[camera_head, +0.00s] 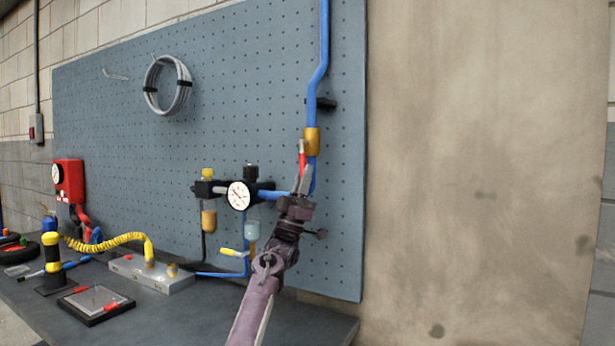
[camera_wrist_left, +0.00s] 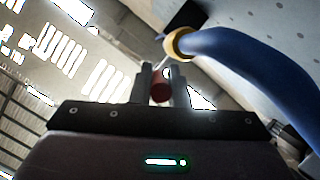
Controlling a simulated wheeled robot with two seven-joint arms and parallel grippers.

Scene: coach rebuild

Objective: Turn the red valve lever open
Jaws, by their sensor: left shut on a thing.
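The red valve lever (camera_head: 302,160) hangs beside the brass valve body (camera_head: 312,141) on the blue pipe (camera_head: 318,95) at the right part of the pegboard. It points roughly downward, nearly along the pipe. My left gripper (camera_head: 306,178) reaches up to it and is shut on its lower part. In the left wrist view, the red end of the lever (camera_wrist_left: 160,91) sits between the two fingers (camera_wrist_left: 160,85). The brass valve (camera_wrist_left: 179,44) and the blue pipe (camera_wrist_left: 245,65) pass close by on the right there. My right gripper is in neither view.
A pressure gauge (camera_head: 239,195) with filter bowls is left of my gripper on the pegboard (camera_head: 110,120). Below, the bench (camera_head: 190,315) carries a grey manifold block (camera_head: 150,275) with a yellow coiled hose (camera_head: 105,243). A bare wall (camera_head: 480,150) lies to the right.

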